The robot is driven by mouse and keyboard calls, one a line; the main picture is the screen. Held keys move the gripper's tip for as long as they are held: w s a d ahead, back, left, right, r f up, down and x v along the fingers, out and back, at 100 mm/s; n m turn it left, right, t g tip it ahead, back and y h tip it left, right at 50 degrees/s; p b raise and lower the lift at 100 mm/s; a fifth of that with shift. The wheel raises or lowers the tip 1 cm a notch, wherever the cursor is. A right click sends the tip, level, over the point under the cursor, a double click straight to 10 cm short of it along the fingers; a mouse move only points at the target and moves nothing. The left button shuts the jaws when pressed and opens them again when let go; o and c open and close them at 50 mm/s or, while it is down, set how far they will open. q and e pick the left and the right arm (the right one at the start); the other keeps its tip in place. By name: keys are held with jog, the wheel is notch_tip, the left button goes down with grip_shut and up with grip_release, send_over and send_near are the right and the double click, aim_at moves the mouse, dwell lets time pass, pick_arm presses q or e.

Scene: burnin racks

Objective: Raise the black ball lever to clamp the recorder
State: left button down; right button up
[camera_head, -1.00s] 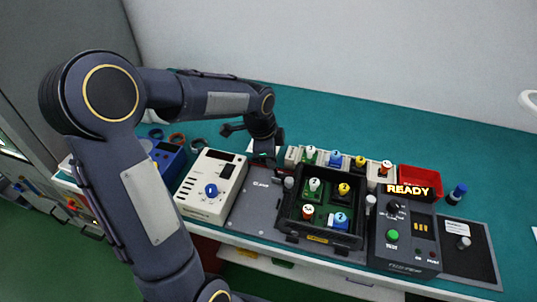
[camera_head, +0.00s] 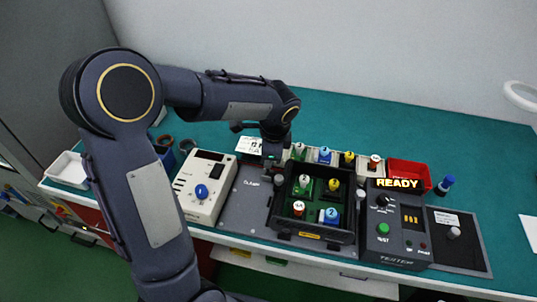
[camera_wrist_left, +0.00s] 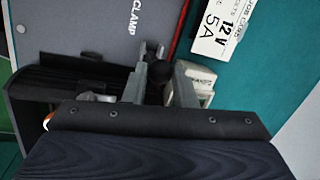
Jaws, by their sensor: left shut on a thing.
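The black ball (camera_wrist_left: 158,72) of the lever shows in the left wrist view between the two fingers of my left gripper (camera_wrist_left: 160,88), which is shut on it. In the head view my left gripper (camera_head: 272,160) points down at the back edge of the grey plate marked CLAMP (camera_head: 243,205), and the arm hides the ball there. A black open case (camera_head: 345,236) with a green board and several coloured knobs inside stands just right of that plate. I cannot tell for sure that it is the recorder. My right gripper is out of view.
A cream box with a blue knob (camera_head: 201,191) stands left of the plate. A black tester (camera_head: 398,240) reading READY stands right of the case. A row of coloured knobs and a red bin (camera_head: 408,173) lie behind. A white card (camera_wrist_left: 218,30) marked 12V 5A lies near the gripper.

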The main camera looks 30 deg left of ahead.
pick_arm(q)
jog(key=c, duration=1.2)
grip_release()
jog(key=v, duration=0.8)
jog(key=shift+f, duration=0.1)
jog(key=s+d+n+t+h, duration=0.1)
jog(key=s+n+h, duration=0.1)
jog(key=s+n, duration=0.3)
jog(key=s+d+f+n+t+h, duration=0.1)
jog(key=s+n+h, duration=0.1)
jog(key=s+n, duration=0.3)
jog(key=s+d+n+t+h, duration=0.1)
jog(key=s+n, duration=0.3)
jog(key=s, duration=0.7)
jog(key=shift+s+f+n+t+h, duration=0.3)
jog(key=shift+n+t+h, duration=0.1)
jog(key=shift+t+h, duration=0.1)
